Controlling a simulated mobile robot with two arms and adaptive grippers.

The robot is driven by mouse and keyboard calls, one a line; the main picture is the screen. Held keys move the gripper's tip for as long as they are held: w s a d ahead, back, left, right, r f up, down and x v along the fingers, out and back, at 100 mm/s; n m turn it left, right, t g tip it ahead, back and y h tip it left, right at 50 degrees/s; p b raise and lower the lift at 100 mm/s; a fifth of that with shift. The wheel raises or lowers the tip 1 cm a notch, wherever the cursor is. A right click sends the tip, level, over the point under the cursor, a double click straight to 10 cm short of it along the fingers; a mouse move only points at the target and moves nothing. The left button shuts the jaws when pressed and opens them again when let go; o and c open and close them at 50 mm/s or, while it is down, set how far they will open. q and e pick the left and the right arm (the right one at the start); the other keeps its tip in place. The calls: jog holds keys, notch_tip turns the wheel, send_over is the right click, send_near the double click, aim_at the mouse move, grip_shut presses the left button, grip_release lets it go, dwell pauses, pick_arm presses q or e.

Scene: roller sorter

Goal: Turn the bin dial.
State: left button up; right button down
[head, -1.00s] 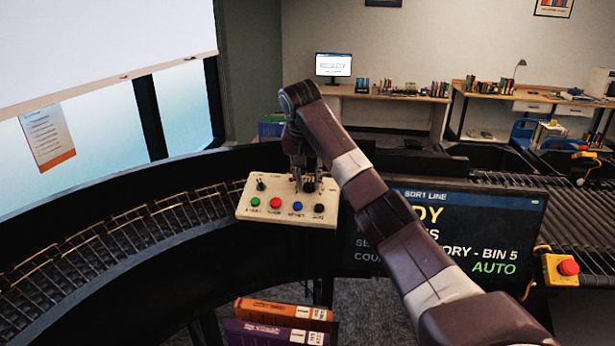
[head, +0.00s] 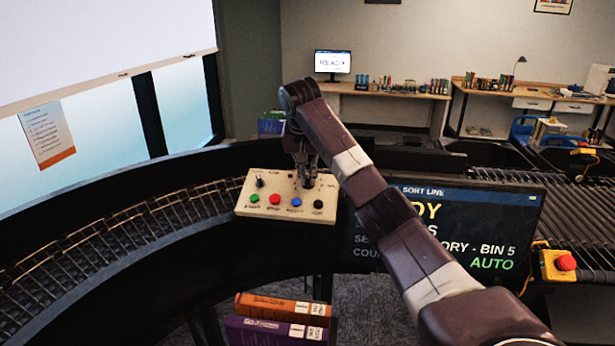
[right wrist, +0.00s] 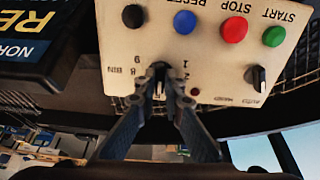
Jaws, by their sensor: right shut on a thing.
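The cream control panel (head: 279,186) stands at the middle of the head view. The bin dial (right wrist: 159,89) is a dark knob with a pale pointer line, ringed by the word BIN and numbers. My right gripper (head: 306,181) reaches down to it from above. In the right wrist view, which shows the panel upside down, my right gripper (right wrist: 160,83) is shut on the bin dial, one finger on each side. The fingers cover part of the dial and its scale, so its setting is unclear. My left gripper is not in view.
Green (head: 254,198), red (head: 275,199), blue (head: 296,202) and black (head: 318,204) buttons line the panel's front. A smaller mode knob (head: 260,182) sits at its left. The sort line screen (head: 440,235) reads BIN 5 and AUTO.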

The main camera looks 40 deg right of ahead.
jog(key=shift+n, duration=0.6)
jog(key=n, duration=1.1)
jog(key=shift+n+y, duration=0.3)
jog(key=shift+n, duration=0.1)
jog(key=n, duration=1)
jog(key=shift+r, duration=0.1)
jog(key=shift+n, duration=0.4)
jog(key=c, duration=2)
grip_release()
jog(key=shift+c, duration=0.2)
